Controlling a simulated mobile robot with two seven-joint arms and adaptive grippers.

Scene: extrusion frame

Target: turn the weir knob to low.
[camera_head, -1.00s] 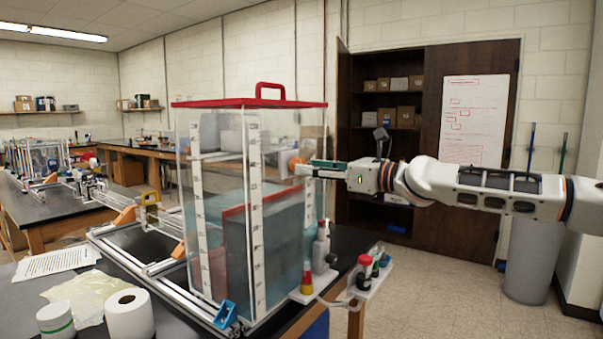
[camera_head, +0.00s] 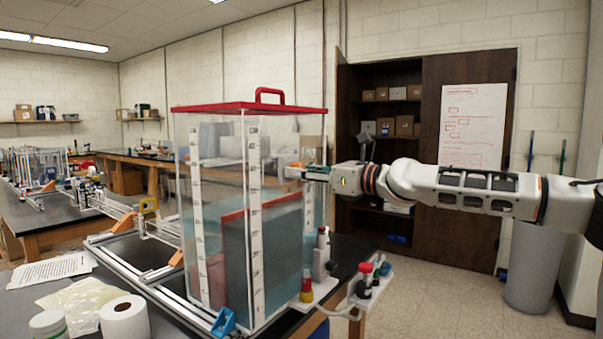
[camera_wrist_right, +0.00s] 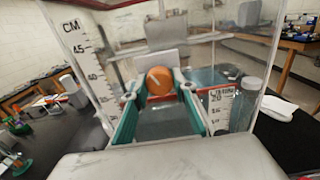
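The weir knob is a round orange knob on the wall of the clear tank (camera_head: 215,190), which has a red lid. In the right wrist view the knob (camera_wrist_right: 158,80) sits between the fingertips of my right gripper (camera_wrist_right: 160,87), with a pale mark on its face. The fingers are spread, one on each side; whether they touch it is unclear. In the head view my right gripper (camera_head: 300,172) reaches the tank's right side and mostly hides the knob. Markings around the knob are not readable. My left gripper is not in view.
Bottles (camera_head: 321,255) and a small rack with red-capped bottles (camera_head: 366,285) stand below my right gripper, by the tank. A paper roll (camera_head: 127,318) and papers lie on the bench at front left. Open floor (camera_head: 450,290) lies to the right.

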